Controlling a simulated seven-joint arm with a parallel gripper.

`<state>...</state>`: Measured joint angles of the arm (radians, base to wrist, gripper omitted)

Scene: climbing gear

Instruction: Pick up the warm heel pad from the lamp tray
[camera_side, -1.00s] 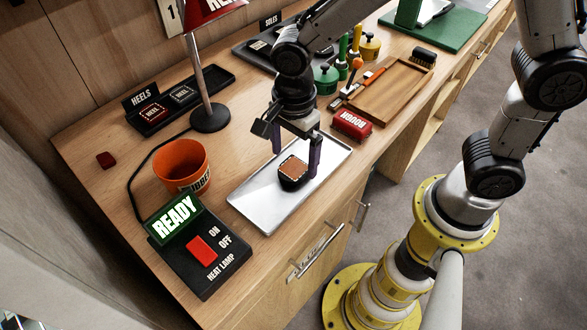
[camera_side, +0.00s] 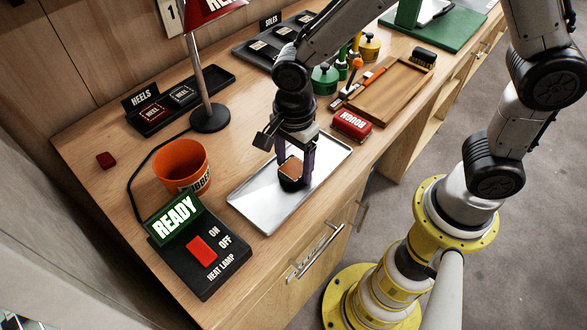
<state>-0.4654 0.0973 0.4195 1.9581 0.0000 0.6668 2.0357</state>
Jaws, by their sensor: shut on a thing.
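The heel pad (camera_side: 290,170) is a small dark block with an orange-brown top. It is at the middle of the silver lamp tray (camera_side: 258,207). My gripper (camera_side: 295,165) points down over the tray, with its purple fingers shut on the pad from two sides. Part of the pad is hidden by the fingers. I cannot tell whether the pad still touches the tray.
The heat lamp box (camera_side: 202,252) with a lit READY sign stands in front left of the tray. An orange bucket (camera_side: 182,168) is left of the tray. The lamp stand (camera_side: 210,118) rises behind.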

